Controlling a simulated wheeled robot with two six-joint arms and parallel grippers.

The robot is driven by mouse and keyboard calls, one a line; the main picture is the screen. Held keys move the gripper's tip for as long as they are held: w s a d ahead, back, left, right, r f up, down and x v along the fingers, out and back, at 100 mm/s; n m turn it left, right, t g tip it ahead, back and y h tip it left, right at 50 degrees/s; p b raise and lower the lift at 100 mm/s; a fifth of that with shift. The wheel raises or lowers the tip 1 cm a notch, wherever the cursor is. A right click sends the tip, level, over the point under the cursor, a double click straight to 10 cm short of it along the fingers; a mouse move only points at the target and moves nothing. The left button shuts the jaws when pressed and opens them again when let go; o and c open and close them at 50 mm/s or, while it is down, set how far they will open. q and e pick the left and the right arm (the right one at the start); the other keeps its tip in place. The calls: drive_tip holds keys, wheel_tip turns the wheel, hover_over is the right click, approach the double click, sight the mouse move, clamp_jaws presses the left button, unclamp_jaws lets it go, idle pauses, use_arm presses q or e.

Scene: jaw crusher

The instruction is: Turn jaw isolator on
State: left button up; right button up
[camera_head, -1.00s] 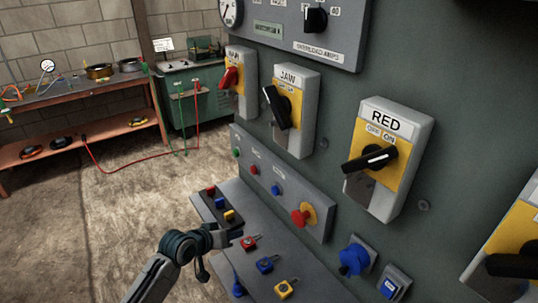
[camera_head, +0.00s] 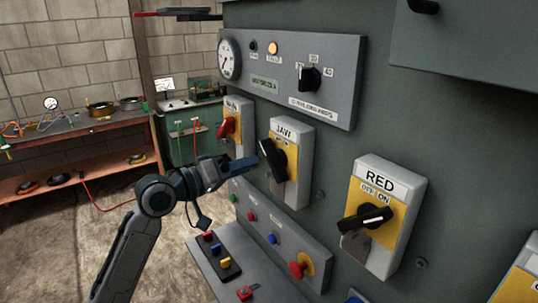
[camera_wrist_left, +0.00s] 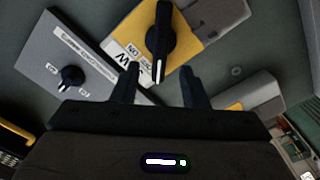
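The JAW isolator (camera_head: 304,159) is a grey box with a yellow plate on the dark green panel, left of the RED isolator. Its black rotary handle (camera_head: 273,160) is tilted, its upper end leaning left. In the left wrist view the handle (camera_wrist_left: 160,42) lies just beyond the fingertips, in line with the gap between them. My left gripper (camera_head: 246,165) is at the left side of the JAW box, close to the handle. Contact with the handle cannot be told. My right gripper is not in view.
The MAIN isolator (camera_head: 239,112) with a red handle is just left, behind my gripper. The RED isolator (camera_head: 398,188) is to the right. Above is a meter panel (camera_head: 340,55) with a black knob. Below are push buttons and a red mushroom button (camera_head: 297,271). A workbench (camera_head: 80,131) stands far left.

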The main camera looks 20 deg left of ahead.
sight(267, 159)
use_arm(q)
drive_tip(key=p+x, duration=0.2)
drive_tip(key=x, duration=0.4)
drive_tip(key=shift+w+d, duration=0.15)
drive_tip(key=shift+w, duration=0.05)
drive_tip(key=shift+w+d+p, duration=0.3)
drive_tip(key=shift+w, duration=0.1)
drive_tip(key=shift+c, duration=0.7)
clamp_jaws()
